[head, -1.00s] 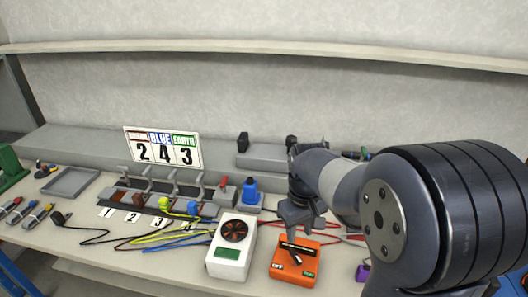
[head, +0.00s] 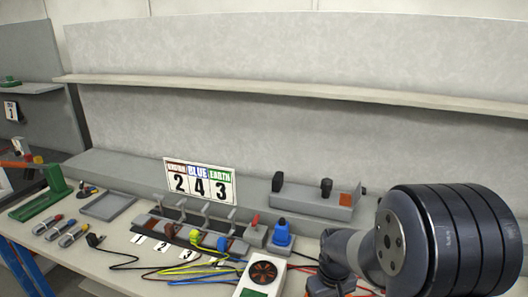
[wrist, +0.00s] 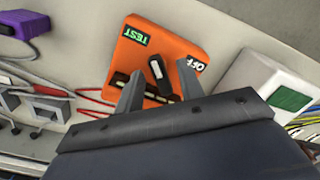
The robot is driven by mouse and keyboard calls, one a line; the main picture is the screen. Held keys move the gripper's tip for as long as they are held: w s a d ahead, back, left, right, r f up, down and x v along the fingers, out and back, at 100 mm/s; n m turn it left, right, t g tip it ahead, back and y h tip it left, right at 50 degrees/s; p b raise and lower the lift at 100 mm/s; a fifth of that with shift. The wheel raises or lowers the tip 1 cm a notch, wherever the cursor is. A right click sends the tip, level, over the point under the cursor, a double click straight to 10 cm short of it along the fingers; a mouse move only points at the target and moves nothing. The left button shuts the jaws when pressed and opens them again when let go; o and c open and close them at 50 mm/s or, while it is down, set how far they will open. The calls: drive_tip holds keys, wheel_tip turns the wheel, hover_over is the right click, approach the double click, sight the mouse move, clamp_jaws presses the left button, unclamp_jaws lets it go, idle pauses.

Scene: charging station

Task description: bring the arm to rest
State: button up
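My gripper shows in the wrist view (wrist: 160,95) with its two grey fingers apart and nothing between them. Beyond the fingers lies an orange box (wrist: 150,60) with a black switch lever and the labels TEST and OFF. I cannot tell the height of the fingers over the box. In the head view my arm (head: 400,240) fills the lower right, and the fingers are out of sight past the bottom edge.
A white meter box (head: 262,276) stands left of my arm. A purple thing (wrist: 20,20) and red cables lie near the orange box.

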drive_tip(key=shift+r+n, duration=0.1)
drive_tip(key=shift+n, duration=0.2)
wheel_tip(320, 180, up, 10)
wheel_tip(320, 180, down, 10)
drive_tip(key=shift+f, duration=0.1)
drive_tip(key=m, duration=0.3)
drive_tip(key=shift+m, duration=0.4)
drive_tip(key=shift+a+m+p, duration=0.15)
drive_tip(key=shift+m+p, duration=0.3)
drive_tip(key=shift+m, duration=1.45)
